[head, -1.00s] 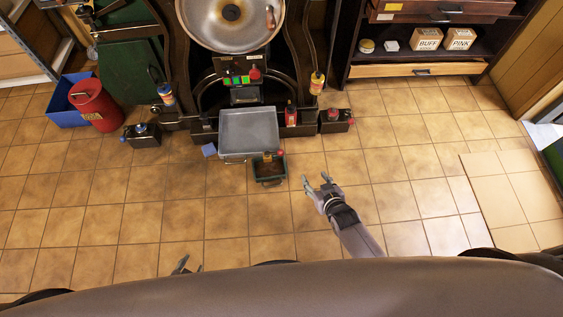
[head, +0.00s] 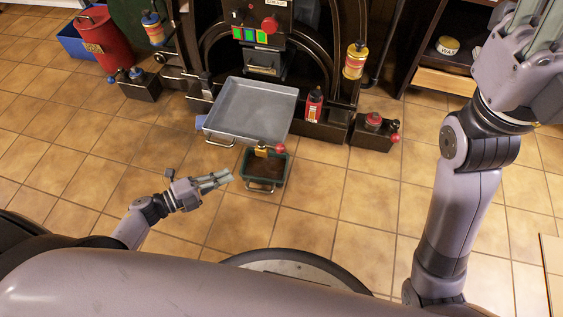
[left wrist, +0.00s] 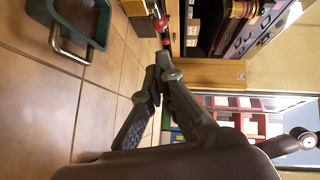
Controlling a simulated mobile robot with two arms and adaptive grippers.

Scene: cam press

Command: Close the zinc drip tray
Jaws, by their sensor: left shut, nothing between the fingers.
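The zinc drip tray (head: 251,108) is a shallow grey metal tray. It sticks out from the front of the black press, with a wire handle (head: 218,140) on its near edge. My left gripper (head: 229,177) is shut and empty, low in front of the tray and left of a small green bin. In the left wrist view its fingers (left wrist: 160,72) meet at the tips, and the tray does not show. My right gripper (head: 540,25) is raised at the top right, far from the tray. Its fingertips are cut off by the frame.
The green bin (head: 263,178) with dark contents stands just below the tray; it also shows in the left wrist view (left wrist: 97,38). A red bottle (head: 314,104) and a black box with a red knob (head: 373,133) are to the right. The tiled floor in front is mostly clear.

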